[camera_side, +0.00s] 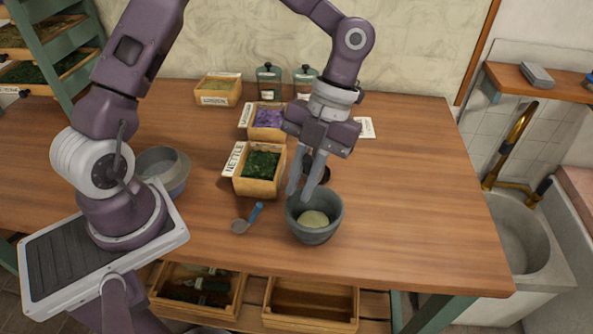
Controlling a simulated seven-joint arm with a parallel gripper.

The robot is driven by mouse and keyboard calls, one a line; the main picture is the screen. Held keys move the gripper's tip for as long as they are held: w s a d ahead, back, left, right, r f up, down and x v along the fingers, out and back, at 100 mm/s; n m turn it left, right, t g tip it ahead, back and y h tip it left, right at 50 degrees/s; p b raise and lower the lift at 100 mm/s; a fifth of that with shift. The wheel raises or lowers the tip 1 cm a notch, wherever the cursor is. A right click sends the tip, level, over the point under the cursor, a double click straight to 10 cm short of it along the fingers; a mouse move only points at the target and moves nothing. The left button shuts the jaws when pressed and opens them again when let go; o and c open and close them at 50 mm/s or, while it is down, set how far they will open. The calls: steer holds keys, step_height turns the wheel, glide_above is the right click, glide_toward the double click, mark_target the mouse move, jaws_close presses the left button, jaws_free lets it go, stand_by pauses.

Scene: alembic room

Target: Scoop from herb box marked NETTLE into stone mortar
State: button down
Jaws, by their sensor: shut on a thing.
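The herb box marked NETTLE (256,187) is a wooden box of dark green leaves, left of the mortar and a little behind it. The grey stone mortar (316,237) stands upright on the table with a pale yellow-green mass inside. My gripper (301,194) points down at the mortar's back left rim. Its two fingers are a little apart and look shut on the rim, though the exact contact is hard to see. A small scoop (241,225) with a blue handle lies on the table between the box and the mortar, outside my gripper.
A box of purple herb (268,133) and another herb box (220,99) stand behind. A grey pot (177,182) is at the left. The table's right side is clear.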

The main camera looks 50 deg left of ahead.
steer(key=shift+a+f+g+h, duration=0.15)
steer(key=shift+f+g+h, duration=0.15)
steer(key=shift+f+h, duration=0.6)
steer(key=m+g+h, duration=0.1)
steer(key=g+h, duration=0.1)
steer(key=h, duration=0.2)
steer(key=m+g+h, duration=0.1)
steer(key=g+h, duration=0.1)
steer(key=h, duration=0.3)
steer(key=shift+r+m, duration=0.1)
steer(key=shift+m, duration=0.3)
